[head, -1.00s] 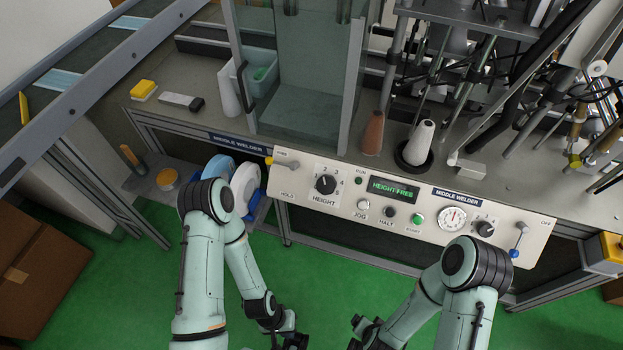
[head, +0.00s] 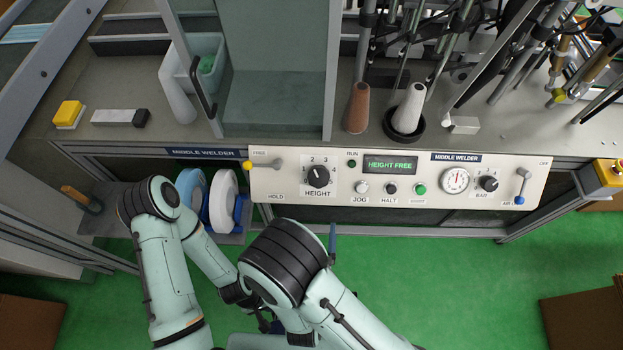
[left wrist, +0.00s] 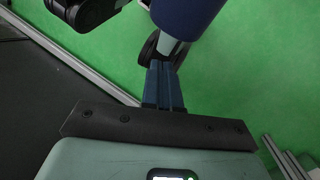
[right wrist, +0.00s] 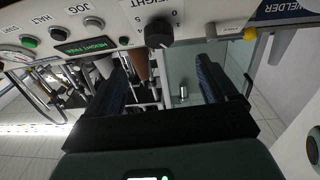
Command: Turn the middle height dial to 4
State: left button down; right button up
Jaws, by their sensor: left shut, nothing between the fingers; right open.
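The black HEIGHT dial (head: 318,176) sits on the white middle welder panel (head: 400,194), ringed by numbers. Its white mark seems to point up and left, near 2; I cannot read it surely. The display (head: 390,165) reads HEIGHT FREE. The yellow-tipped lever (head: 262,165) is at FREE. My right gripper (head: 332,240) is below the dial, mostly hidden by my arm. In the right wrist view my right gripper (right wrist: 160,72) is open and empty, with the dial (right wrist: 158,30) ahead, not between the fingers. My left gripper (left wrist: 163,84) is shut and empty, low over the floor.
The panel also holds a green button (head: 420,189), a gauge (head: 456,180), a smaller BAR dial (head: 489,184) and a blue-tipped lever (head: 521,187). White and blue rolls (head: 222,200) stand left of it. Green floor (head: 470,290) is free at right.

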aim_at(318, 184)
jog(key=w+b, duration=0.1)
jog(key=w, duration=0.3)
jog(key=w+b, duration=0.1)
jog(key=w, duration=0.3)
jog(key=w+d+b, duration=0.1)
jog(key=w, duration=0.4)
jog(key=c, duration=1.1)
